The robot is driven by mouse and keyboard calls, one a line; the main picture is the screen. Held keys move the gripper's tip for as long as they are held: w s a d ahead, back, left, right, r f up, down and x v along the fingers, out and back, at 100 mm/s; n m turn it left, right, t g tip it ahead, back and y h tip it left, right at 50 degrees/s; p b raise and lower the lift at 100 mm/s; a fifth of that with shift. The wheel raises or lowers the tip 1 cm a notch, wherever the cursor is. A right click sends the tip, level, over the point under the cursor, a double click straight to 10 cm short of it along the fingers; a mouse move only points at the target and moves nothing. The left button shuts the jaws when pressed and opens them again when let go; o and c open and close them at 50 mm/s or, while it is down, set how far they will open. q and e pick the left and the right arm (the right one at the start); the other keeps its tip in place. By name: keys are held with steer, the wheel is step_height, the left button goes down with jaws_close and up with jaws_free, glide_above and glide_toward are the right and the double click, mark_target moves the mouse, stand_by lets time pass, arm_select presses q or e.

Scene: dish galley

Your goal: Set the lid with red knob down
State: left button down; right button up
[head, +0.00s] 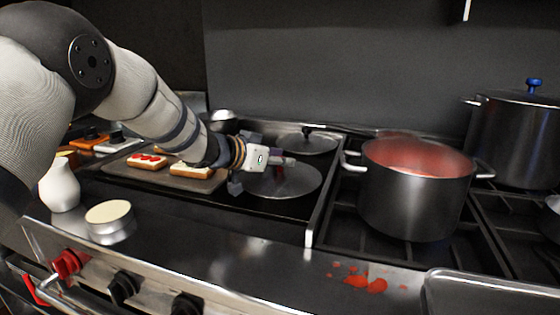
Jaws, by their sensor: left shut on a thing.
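My left gripper (272,163) reaches in from the left over the stove and is shut on a round silver lid (292,183). The gripper covers most of the lid's knob, so its colour barely shows. The lid lies about level over the dark left part of the cooktop. I cannot tell whether its rim touches the surface or hangs just above it. My right gripper is not in view.
Another lid with a black knob (312,142) lies behind. An open pot with red contents (415,200) stands to the right; a blue-knobbed pot (515,135) is behind it. A tray of toast (135,177), a white vase (60,187) and a round tin (110,222) are left. Red splashes (365,284) mark the front ledge.

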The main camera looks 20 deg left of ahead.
arm_select(q)
steer(key=shift+r, duration=0.25)
steer(key=shift+f, duration=0.1)
steer(key=shift+f, duration=0.15)
steer(key=c, duration=1.3)
jaws_free()
steer(key=p+v, duration=0.2)
steer(key=v, duration=1)
steer(key=shift+p, duration=0.35)
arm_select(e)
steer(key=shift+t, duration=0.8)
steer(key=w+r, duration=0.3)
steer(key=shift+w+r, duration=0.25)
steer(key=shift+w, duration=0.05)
